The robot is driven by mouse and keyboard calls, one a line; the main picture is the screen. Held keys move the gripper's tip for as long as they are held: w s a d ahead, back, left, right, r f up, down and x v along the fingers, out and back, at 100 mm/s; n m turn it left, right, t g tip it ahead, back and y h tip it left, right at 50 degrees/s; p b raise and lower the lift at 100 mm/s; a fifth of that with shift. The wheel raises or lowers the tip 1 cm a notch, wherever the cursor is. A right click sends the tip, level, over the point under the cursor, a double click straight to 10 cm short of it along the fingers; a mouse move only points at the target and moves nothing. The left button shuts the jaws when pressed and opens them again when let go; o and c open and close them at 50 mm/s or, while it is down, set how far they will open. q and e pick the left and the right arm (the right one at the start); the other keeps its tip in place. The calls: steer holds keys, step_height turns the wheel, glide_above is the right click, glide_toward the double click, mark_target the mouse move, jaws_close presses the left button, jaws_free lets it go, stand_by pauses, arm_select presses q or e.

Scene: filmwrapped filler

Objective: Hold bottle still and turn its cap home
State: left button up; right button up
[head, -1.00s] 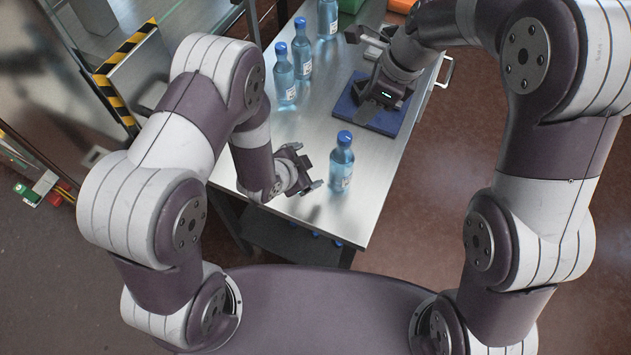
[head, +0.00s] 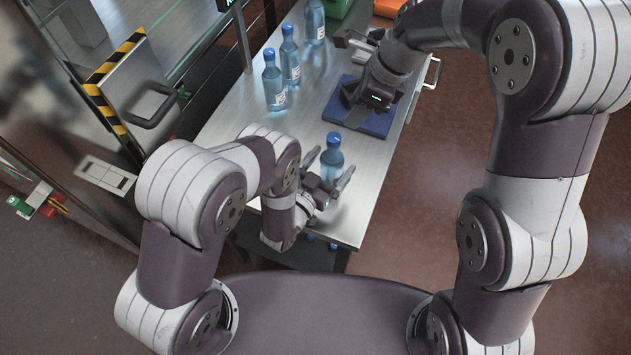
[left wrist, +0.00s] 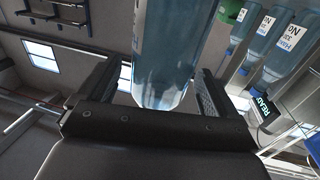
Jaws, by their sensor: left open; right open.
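A clear blue bottle (head: 331,158) stands upright near the front end of the metal table, with a blue cap (head: 334,138) on top; how tight the cap sits cannot be told. My left gripper (head: 330,167) is open, with its fingers on either side of the bottle. In the left wrist view the bottle (left wrist: 165,45) is between the open fingers (left wrist: 155,75), with gaps visible beside it; its cap is out of that view. My right gripper (head: 352,78) is open and empty, over the blue mat (head: 377,122) farther back.
Several more capped bottles (head: 274,82) stand along the table's left side, behind my left gripper. A green bin (head: 338,8) is at the far end. The metal table (head: 225,110) is bare between the bottle and the mat. A yellow-black striped panel (head: 115,65) stands left.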

arm_select(q)
steer(key=shift+w+d, duration=0.3)
steer(key=shift+w, duration=0.35)
steer(key=shift+w+d, duration=0.3)
steer(key=shift+w, duration=0.15)
steer(key=c, duration=1.2)
steer(key=shift+o, duration=0.2)
